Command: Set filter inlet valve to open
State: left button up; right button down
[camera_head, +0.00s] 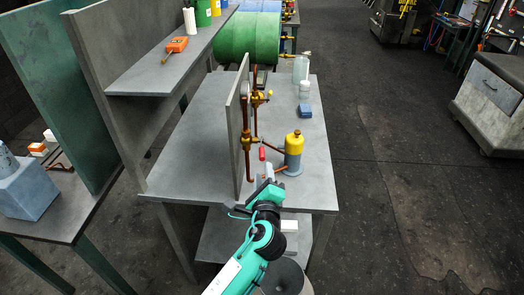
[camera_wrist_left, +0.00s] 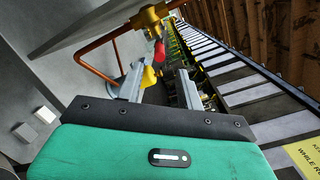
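A brass valve (camera_head: 249,140) with a red handle (camera_head: 262,153) sits on copper piping beside an upright grey panel (camera_head: 236,130). A yellow-topped filter canister (camera_head: 294,146) stands to its right, joined to a copper pipe. My left gripper (camera_head: 267,172) is just in front of and below the red handle. In the left wrist view, the fingers (camera_wrist_left: 160,72) are spread and empty, and the red handle (camera_wrist_left: 159,53) hangs from the brass valve (camera_wrist_left: 150,17) just beyond the tips, apart from them. My right gripper is not in view.
A second brass valve (camera_head: 258,98) sits farther back on the panel. A blue block (camera_head: 305,111) and clear jars (camera_head: 301,70) stand at the back right of the grey table (camera_head: 190,150). A green tank (camera_head: 247,38) lies behind. The table's front right is clear.

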aim_at(262, 151)
pick_arm(q)
jog(key=w, duration=0.3)
jog(key=w+p, duration=0.1)
jog(key=w, duration=0.1)
jog(key=w+a+p, duration=0.1)
jog(key=w, duration=0.2)
jog(key=shift+w, duration=0.35)
jog(key=shift+w+a, duration=0.1)
jog(key=shift+w, duration=0.3)
grip_shut()
